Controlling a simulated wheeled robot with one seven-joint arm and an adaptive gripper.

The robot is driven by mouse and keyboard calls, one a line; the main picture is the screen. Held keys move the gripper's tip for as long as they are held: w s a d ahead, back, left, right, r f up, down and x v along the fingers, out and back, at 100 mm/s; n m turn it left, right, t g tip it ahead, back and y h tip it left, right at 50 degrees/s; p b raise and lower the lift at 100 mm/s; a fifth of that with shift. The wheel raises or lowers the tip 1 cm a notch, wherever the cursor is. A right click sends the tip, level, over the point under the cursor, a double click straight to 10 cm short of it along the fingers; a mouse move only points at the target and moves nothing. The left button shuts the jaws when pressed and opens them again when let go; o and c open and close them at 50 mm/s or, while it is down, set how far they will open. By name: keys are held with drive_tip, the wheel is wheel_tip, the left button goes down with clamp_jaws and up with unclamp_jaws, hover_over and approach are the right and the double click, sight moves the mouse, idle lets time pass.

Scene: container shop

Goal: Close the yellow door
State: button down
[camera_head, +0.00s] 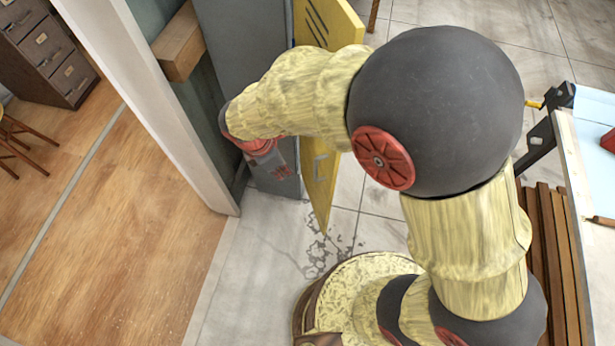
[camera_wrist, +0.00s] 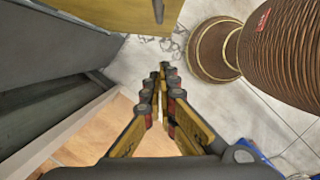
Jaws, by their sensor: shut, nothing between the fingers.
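The yellow door (camera_head: 319,185) stands open on a grey metal locker (camera_head: 238,45), swung out from its front. Its slotted upper part shows above my arm, and its middle is hidden behind the arm. In the wrist view the yellow door (camera_wrist: 105,12) spans the top edge, with a handle at its right, and the grey locker (camera_wrist: 45,50) is at left. My gripper (camera_wrist: 163,72) is shut and empty, pointing toward the floor just below the door in that picture. No contact with the door shows. In the head view my arm's end is by the locker, and the fingers are hidden.
A white post (camera_head: 160,110) and a wooden block (camera_head: 180,42) stand left of the locker. A workbench (camera_head: 580,165) and a slatted wooden piece (camera_head: 548,235) are at right.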

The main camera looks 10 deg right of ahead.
drive_tip(key=w+d+f+b, duration=0.1)
drive_tip(key=w+d+f, duration=0.1)
drive_tip(key=d+f, duration=0.3)
drive_tip(key=x, duration=0.4)
drive_tip(key=shift+f+b, duration=0.4)
drive_tip(key=shift+w+n, duration=0.15)
drive_tip(key=shift+n, duration=0.15)
